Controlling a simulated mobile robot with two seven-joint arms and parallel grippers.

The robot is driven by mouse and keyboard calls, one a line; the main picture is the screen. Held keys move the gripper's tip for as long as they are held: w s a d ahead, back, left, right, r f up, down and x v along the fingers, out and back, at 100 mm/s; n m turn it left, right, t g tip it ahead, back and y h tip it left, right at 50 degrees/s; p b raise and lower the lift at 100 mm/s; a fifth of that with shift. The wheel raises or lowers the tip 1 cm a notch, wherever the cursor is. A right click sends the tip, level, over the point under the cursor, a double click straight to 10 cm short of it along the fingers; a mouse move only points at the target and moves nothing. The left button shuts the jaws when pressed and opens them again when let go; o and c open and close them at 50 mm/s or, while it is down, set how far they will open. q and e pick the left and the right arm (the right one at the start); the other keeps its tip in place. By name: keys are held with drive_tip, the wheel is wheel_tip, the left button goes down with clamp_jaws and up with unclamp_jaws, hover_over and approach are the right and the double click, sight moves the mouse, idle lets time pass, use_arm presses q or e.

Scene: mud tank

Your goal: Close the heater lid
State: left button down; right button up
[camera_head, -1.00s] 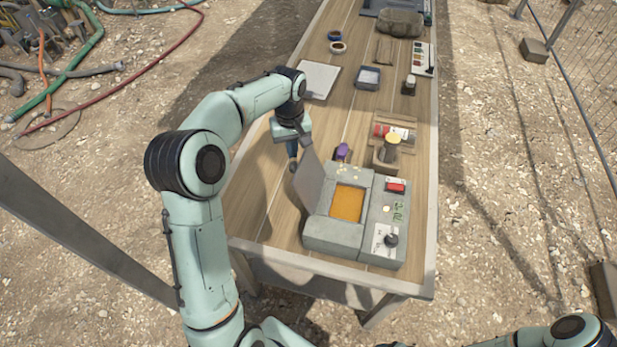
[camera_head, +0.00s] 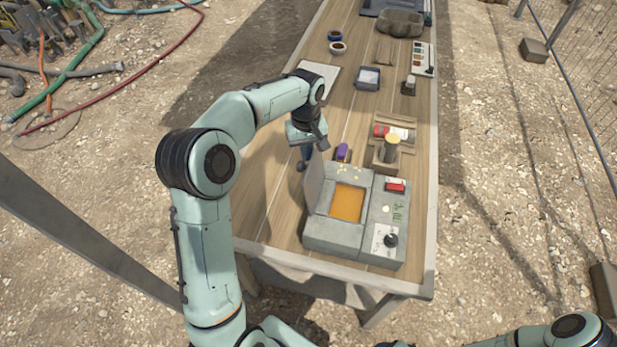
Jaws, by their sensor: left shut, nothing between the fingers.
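The grey heater (camera_head: 334,234) stands near the front end of the wooden table, with an orange area (camera_head: 347,203) in its open well. Its lid (camera_head: 314,183) is a thin grey plate standing nearly upright along the heater's left side. My left gripper (camera_head: 301,165) is shut and empty, pointing down on the left side of the lid, close to its upper part. The lid and wrist hide part of the fingers, so I cannot tell whether they touch the lid. My right gripper is out of view; only part of my right arm shows at the bottom right.
A purple item (camera_head: 343,152) lies just behind the heater. A wooden holder with a red-labelled roll (camera_head: 393,133) stands behind it to the right. The heater's right side carries a red switch (camera_head: 395,187) and a black knob (camera_head: 391,240). The table left of the heater is clear.

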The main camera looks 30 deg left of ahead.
use_arm(q)
drive_tip(key=shift+w+d, duration=0.75)
drive_tip(key=shift+d, duration=1.7)
wheel_tip(320, 180, up, 8)
drive_tip(key=shift+p, duration=0.3)
